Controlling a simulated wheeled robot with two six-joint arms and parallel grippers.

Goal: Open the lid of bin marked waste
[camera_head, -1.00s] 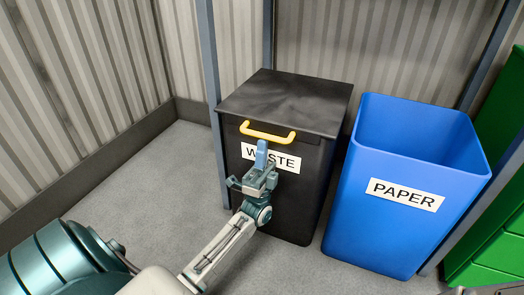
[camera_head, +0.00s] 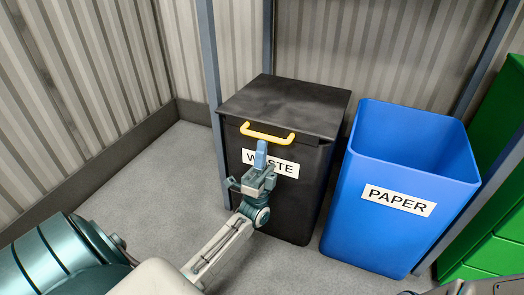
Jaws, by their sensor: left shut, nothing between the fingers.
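The black waste bin (camera_head: 285,215) stands upright in the middle, with a white WASTE label (camera_head: 287,167) on its front. Its dark flat lid (camera_head: 285,104) lies closed on top. A yellow handle (camera_head: 268,136) sticks out from the lid's front edge. My left gripper (camera_head: 261,146) is shut and empty, its blue fingers pointing up just below the handle, in front of the label and hiding part of it. I cannot tell whether the fingertips touch the handle.
An open blue paper bin (camera_head: 395,215) stands close on the right. A green cabinet (camera_head: 497,200) is at the right edge. A grey post (camera_head: 212,80) stands at the waste bin's left, with corrugated walls (camera_head: 380,50) behind. The floor (camera_head: 150,185) on the left is clear.

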